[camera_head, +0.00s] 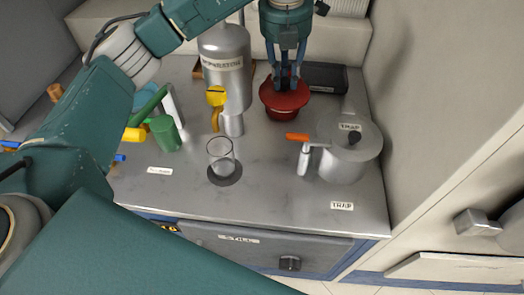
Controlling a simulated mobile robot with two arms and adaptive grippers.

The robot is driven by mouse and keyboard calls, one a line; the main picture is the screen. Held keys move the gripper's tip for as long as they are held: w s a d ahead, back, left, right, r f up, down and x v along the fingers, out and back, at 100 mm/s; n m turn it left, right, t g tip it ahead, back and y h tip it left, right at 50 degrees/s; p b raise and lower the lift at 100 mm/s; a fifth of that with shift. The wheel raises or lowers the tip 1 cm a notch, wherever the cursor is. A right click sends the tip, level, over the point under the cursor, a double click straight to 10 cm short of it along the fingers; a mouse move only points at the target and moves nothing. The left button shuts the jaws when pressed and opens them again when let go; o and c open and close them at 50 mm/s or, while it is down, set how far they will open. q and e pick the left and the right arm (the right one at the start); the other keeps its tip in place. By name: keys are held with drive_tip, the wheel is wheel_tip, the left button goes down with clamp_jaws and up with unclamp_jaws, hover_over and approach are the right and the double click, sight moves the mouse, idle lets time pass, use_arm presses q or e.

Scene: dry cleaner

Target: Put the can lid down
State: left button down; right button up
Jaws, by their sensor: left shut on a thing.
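My left gripper (286,82) points down at the back of the counter, its fingers shut on the top of a red lid (284,103). The lid is round with a wide rim, and the fingers hide part of its middle. I cannot tell whether it touches the counter or hangs just above it. My right gripper is not in view.
A silver labelled canister (226,70) stands left of the lid, with a yellow-handled tap. A lidded "TRAP" pot (348,152) stands to the right, a dark tray (325,77) behind. The counter's front centre (270,195) is clear.

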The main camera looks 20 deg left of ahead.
use_arm(q)
wheel_tip(320, 180, down, 20)
drive_tip(key=p, duration=0.3)
drive_tip(key=shift+s+d+r, duration=0.1)
drive_tip(key=shift+r, duration=0.15)
drive_tip(key=shift+f, duration=0.35)
drive_tip(key=shift+f, duration=0.2)
drive_tip(key=c, duration=1.5)
unclamp_jaws()
drive_tip(key=shift+r, duration=0.1)
drive_tip(key=shift+r, duration=0.1)
